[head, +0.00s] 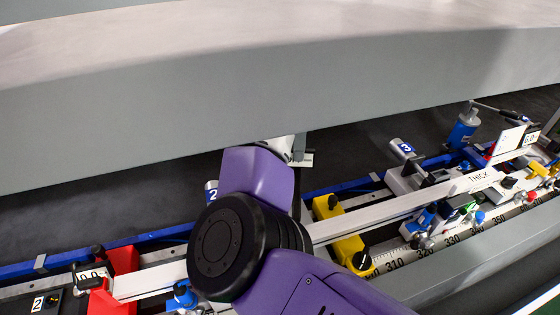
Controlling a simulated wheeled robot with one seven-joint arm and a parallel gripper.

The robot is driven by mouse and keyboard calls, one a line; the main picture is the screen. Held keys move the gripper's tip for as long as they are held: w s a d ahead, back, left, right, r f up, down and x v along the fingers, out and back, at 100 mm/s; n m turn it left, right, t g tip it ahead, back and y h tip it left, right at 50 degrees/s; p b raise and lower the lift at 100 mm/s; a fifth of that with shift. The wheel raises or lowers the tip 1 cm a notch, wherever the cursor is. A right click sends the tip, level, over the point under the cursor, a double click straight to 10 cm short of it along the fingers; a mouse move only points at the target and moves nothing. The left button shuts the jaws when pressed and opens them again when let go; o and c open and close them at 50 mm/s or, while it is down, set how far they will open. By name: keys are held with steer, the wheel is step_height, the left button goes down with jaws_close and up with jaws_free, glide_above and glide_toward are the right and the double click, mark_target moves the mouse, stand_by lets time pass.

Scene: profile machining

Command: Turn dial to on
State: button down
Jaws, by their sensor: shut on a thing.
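My gripper (279,149) shows only in part, at the far end of my purple arm, close to the lower edge of the large grey panel. Its fingertips are hidden behind my own wrist. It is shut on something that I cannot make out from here. I cannot pick out the dial; no on or off marking can be read. A small white label (306,160) on a dark part shows just right of my gripper.
A long pale profile (390,206) marked THICK lies along the fixture, with a red clamp (122,262) at left and a yellow clamp (341,240) near the middle. A numbered scale (440,248) runs along the front. The grey panel (150,125) overhangs the back.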

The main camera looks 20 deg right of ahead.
stand_by(0.3)
steer(key=n, duration=0.4)
steer(key=c, duration=1.3)
jaws_free()
steer(key=shift+r, duration=0.1)
steer(key=shift+r, duration=3.4)
steer(key=shift+d, duration=0.1)
